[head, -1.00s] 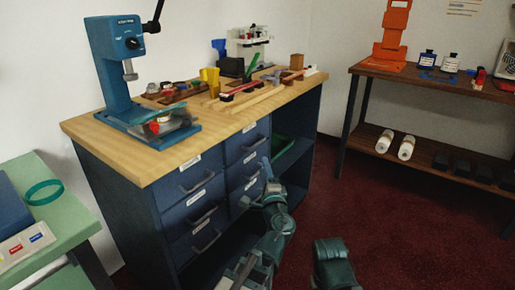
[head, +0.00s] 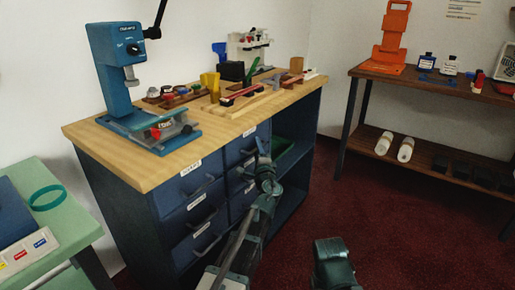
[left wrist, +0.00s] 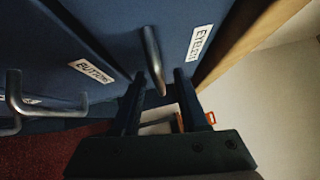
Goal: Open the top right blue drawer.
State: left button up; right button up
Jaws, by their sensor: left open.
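The top right blue drawer (head: 233,153) is in the right column of the blue cabinet and looks shut. In the left wrist view its front (left wrist: 175,22) carries a white label that seems to read EYELETS. Its grey bar handle (left wrist: 152,58) stands out from the front. My left gripper (head: 262,158) is in front of this drawer, at about handle height. In the left wrist view the open fingers (left wrist: 158,88) lie either side of the near end of the handle. Contact cannot be told. My arm hides part of the right drawer column in the head view.
Below is another drawer with a BUTTONS label (left wrist: 90,71) and its own handle (left wrist: 45,108). The wooden countertop (head: 150,168) overhangs the drawers and carries a blue press (head: 118,75). An open shelf bay is at the right. Red carpet (head: 400,235) lies clear in front.

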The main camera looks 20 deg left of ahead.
pick_arm(q)
jog(key=shift+c, duration=0.2)
grip_shut()
dwell(1.3)
